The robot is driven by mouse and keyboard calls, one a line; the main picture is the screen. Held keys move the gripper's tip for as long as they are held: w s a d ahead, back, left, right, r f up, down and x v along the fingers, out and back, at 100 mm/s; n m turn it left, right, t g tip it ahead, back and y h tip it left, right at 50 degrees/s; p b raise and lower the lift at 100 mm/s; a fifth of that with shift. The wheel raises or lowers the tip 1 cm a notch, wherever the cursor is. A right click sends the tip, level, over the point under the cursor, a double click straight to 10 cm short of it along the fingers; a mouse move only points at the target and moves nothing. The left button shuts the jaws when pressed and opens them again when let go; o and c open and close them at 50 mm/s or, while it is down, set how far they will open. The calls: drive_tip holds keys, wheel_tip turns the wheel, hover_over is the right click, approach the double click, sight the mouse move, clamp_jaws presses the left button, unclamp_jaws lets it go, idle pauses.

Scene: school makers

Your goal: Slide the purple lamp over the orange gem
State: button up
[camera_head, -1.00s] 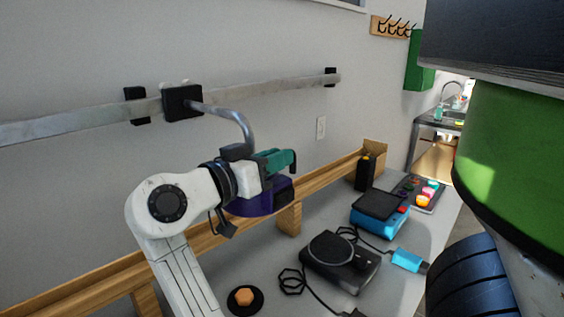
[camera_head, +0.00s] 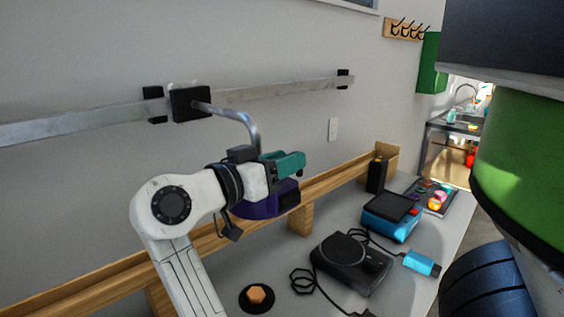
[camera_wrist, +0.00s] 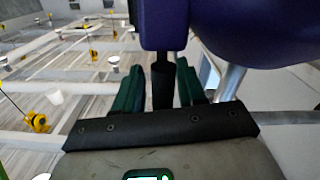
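The purple lamp (camera_head: 262,207) hangs on a curved metal arm from a black slider block (camera_head: 190,104) on the wall rail. The orange gem (camera_head: 256,295) sits on a round black base on the grey table. In the head view it is below the lamp, clearly apart from it. My gripper (camera_head: 285,164) is at the lamp. In the wrist view its green fingers (camera_wrist: 160,92) are on either side of the lamp's dark handle (camera_wrist: 163,78), seemingly closed on it. The purple lamp body (camera_wrist: 245,30) fills the upper right there. The exact finger contact is partly hidden.
The metal rail (camera_head: 80,125) runs along the wall, with a black bracket (camera_head: 154,105) just left of the slider. A wooden ledge (camera_head: 345,178) lines the table's back. A black device (camera_head: 350,262) with cables, a blue device (camera_head: 391,217) and a black bottle (camera_head: 376,175) stand right.

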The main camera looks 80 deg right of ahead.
drive_tip(key=b+v, duration=0.2)
drive_tip(key=v, duration=0.9)
drive_tip(key=shift+s, duration=0.1)
idle(0.4)
